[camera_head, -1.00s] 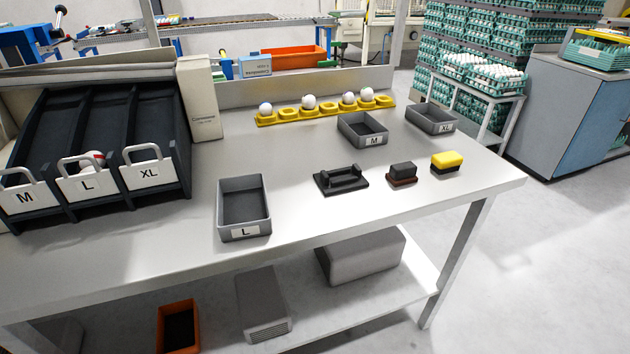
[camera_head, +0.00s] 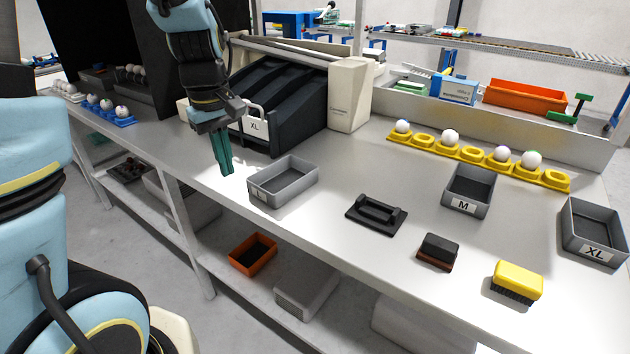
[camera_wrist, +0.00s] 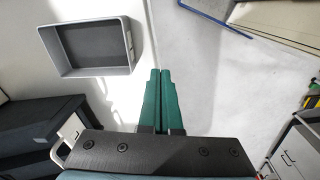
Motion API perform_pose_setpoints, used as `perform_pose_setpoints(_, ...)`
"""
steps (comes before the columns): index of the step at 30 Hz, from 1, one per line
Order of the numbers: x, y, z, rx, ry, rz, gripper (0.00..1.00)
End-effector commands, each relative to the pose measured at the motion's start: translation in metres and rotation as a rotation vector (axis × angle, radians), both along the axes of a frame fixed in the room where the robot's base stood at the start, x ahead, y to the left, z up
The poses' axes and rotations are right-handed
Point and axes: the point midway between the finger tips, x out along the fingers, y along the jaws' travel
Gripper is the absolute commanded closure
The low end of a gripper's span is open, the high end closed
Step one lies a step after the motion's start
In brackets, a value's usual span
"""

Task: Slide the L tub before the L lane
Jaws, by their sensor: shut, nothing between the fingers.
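The grey L tub (camera_head: 290,188) stands upright and empty on the table, right of my gripper in the head view. Its L label faces the front edge. My gripper (camera_head: 224,172) points down with its green fingers shut and empty, just left of the tub and apart from it. In the wrist view the fingertips (camera_wrist: 160,75) show beside the tub (camera_wrist: 100,72), with a gap between them. The sorting rack (camera_head: 300,115) shows its XL lane gate (camera_head: 255,123). My arm hides the L lane in the head view.
A black-handled tool (camera_head: 376,214), a dark brush (camera_head: 438,252) and a yellow brush (camera_head: 517,281) lie right of the tub. The M tub (camera_head: 468,203) and XL tub (camera_head: 594,253) stand farther right. A yellow egg strip (camera_head: 470,153) lies behind. The table's front edge is close.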

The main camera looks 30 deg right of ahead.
Motion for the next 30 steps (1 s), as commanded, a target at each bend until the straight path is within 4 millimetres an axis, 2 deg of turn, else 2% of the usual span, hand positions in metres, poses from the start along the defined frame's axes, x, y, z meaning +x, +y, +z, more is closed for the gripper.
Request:
perform_pose_setpoints(1, -0.002, -0.027, 0.002, 0.005, 0.008, 0.020, 1.00)
perform_pose_setpoints(6, -0.017, -0.098, 0.009, 0.019, 0.030, 0.141, 1.00)
perform_pose_setpoints(9, -0.028, -0.131, 0.014, 0.028, 0.033, 0.194, 1.00)
perform_pose_setpoints(12, -0.039, -0.154, 0.018, 0.033, 0.035, 0.232, 1.00)
perform_pose_setpoints(16, -0.047, -0.169, 0.019, 0.038, 0.034, 0.260, 1.00)
perform_pose_setpoints(20, -0.049, -0.172, 0.013, 0.040, 0.036, 0.270, 1.00)
perform_pose_setpoints(23, -0.049, -0.171, -0.001, 0.043, 0.037, 0.270, 1.00)
perform_pose_setpoints(30, -0.049, -0.170, -0.050, 0.044, 0.037, 0.270, 1.00)
